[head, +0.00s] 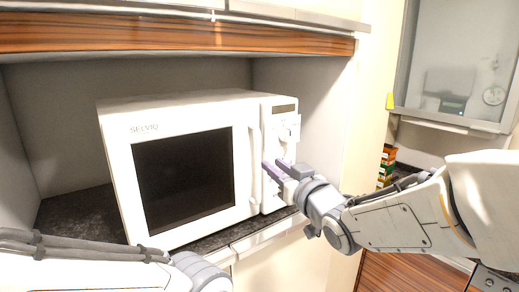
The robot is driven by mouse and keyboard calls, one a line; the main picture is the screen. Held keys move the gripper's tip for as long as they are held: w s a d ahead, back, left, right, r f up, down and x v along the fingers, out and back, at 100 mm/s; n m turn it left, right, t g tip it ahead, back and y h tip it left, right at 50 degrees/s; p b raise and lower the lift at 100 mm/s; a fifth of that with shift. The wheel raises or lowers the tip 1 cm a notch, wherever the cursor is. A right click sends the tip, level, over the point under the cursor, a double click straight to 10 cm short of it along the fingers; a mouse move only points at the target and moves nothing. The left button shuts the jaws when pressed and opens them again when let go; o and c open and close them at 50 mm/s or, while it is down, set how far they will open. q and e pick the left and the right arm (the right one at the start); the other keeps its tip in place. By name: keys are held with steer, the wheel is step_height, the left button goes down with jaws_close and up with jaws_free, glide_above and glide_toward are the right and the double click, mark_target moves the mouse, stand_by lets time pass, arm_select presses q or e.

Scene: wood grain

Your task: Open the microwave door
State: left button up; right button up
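A white vertical handle (255,150) runs along the door's right edge, beside the control panel. My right gripper (273,167) is in front of the panel, just right of the handle. Its two purple-grey fingers show apart and point at the microwave; I see nothing between them. I cannot tell whether they touch it. My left arm's wrist shows at the bottom; its fingers are out of view.
A wood-striped cabinet edge (120,33) hangs above the microwave. The alcove's right wall (318,110) is close beside it. The dark counter (80,215) is bare on the left. Colourful stacked items (386,166) and a glass-fronted cabinet (455,70) are at the right.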

mark_target(260, 155)
steer(key=p+x, duration=0.3)
steer(key=x, duration=0.5)
steer(key=shift+w, duration=0.1)
steer(key=shift+w+a+f+p, duration=0.1)
steer(key=shift+w+a+p, duration=0.15)
steer(key=shift+w+p, duration=0.2)
jaws_close()
stand_by(0.8)
